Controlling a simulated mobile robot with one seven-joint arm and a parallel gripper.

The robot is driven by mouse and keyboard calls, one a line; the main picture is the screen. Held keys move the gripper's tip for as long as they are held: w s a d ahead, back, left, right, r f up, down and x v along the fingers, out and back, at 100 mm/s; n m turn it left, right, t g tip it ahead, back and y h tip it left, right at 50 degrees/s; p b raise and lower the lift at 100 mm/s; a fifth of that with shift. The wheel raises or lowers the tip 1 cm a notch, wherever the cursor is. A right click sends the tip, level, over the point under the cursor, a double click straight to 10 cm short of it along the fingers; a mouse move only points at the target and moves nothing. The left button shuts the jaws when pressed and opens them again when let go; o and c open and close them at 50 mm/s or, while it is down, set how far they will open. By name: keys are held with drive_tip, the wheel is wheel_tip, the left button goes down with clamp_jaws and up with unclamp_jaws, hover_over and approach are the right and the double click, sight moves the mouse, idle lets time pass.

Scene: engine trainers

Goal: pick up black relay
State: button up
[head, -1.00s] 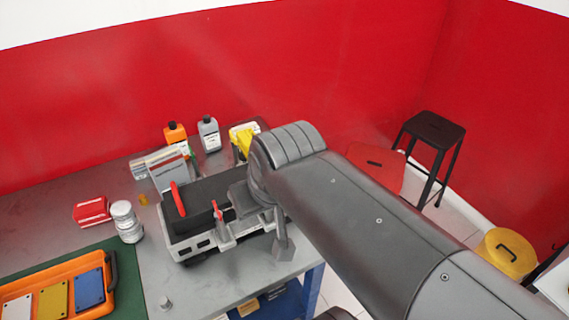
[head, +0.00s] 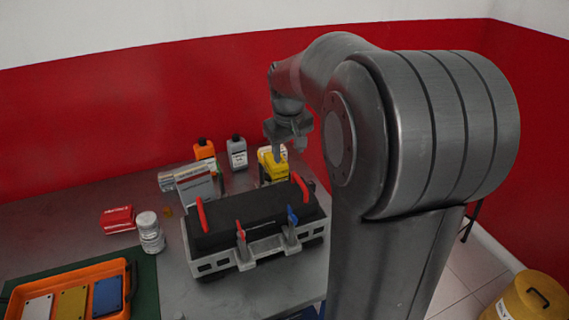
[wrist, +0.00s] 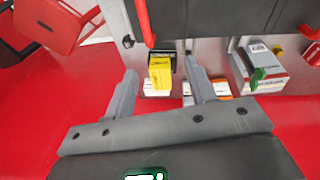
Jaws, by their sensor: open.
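I cannot make out a black relay for certain in either view. A black engine-like block (head: 250,220) with two red handles sits in a grey frame on the table; its dark side also fills the top of the wrist view (wrist: 220,15). My gripper (head: 277,155) is open and empty, pointing down above the back of the table, behind the block. In the wrist view its two fingers are apart (wrist: 161,90), with a yellow item (wrist: 160,72) showing between them, a black part behind it. The yellow item also shows just below my gripper in the head view (head: 273,168).
Orange (head: 204,150) and grey (head: 237,152) bottles and a grey-white box (head: 195,186) stand behind the block. A red box (head: 117,218), silver can (head: 150,232) and orange tray (head: 128,272) lie left. My arm hides the right side. The front table is fairly clear.

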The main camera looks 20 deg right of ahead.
drive_tip(key=w+d+f+g, duration=0.1)
drive_tip(key=w+d+f, duration=0.5)
drive_tip(key=g+y, duration=0.1)
hover_over(310, 183)
wheel_tip(310, 183, down, 10)
drive_tip(key=shift+n, duration=0.4)
wheel_tip(310, 183, down, 11)
drive_tip(key=shift+r, duration=0.2)
drive_tip(key=c, duration=1.1)
drive_tip(key=shift+o, duration=0.2)
drive_tip(key=shift+r, duration=0.1)
